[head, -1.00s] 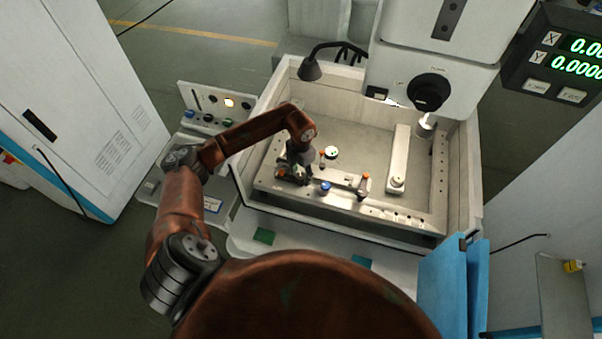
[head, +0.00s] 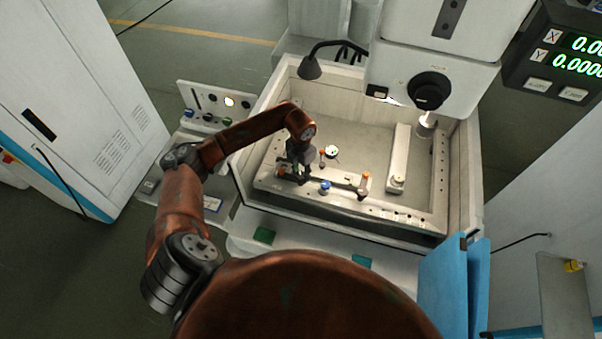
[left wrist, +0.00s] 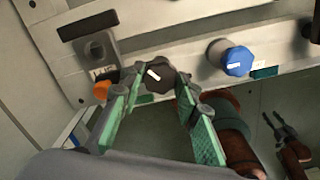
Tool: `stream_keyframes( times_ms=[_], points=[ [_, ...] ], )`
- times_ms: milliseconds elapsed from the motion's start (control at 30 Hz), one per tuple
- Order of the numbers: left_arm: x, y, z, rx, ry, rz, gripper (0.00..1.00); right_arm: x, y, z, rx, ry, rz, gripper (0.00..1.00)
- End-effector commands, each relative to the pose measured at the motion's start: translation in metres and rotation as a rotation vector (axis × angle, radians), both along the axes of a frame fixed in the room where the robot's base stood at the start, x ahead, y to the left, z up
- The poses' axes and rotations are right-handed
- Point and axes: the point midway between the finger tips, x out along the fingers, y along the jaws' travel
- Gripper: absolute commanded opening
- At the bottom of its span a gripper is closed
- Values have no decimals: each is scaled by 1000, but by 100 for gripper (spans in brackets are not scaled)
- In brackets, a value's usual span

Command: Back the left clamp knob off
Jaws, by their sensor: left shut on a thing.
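My left gripper (head: 292,174) reaches down into the machine's tank at the left end of the front rail. In the left wrist view its green-padded fingers (left wrist: 158,97) are shut on a dark clamp knob (left wrist: 160,74) with a white mark, one finger on each side. In the head view the gripper hides this knob. A blue knob (left wrist: 236,59) with a white mark stands to its right on the same rail, and also shows in the head view (head: 325,188). My right gripper (left wrist: 279,128) shows small at the right of the wrist view, its fingers apart and empty.
An orange-topped part (head: 365,176) stands farther right on the rail. A round white dial (head: 332,152) lies behind the gripper. The machine head (head: 430,65) and a bent lamp (head: 310,68) hang over the tank. The tank wall (head: 340,223) rises in front.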

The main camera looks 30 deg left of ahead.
Motion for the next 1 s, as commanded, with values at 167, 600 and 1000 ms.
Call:
stream_keyframes(
  times_ms=[167,600,1000],
  points=[
    [1,1,-1,1,-2,111,6,0,1,-10,1,0,0,40],
    [1,0,-1,0,-3,515,6,0,2,-32,2,0,-1,40],
    [1,1,0,1,-2,806,6,0,2,-44,2,1,-1,40]
  ],
)
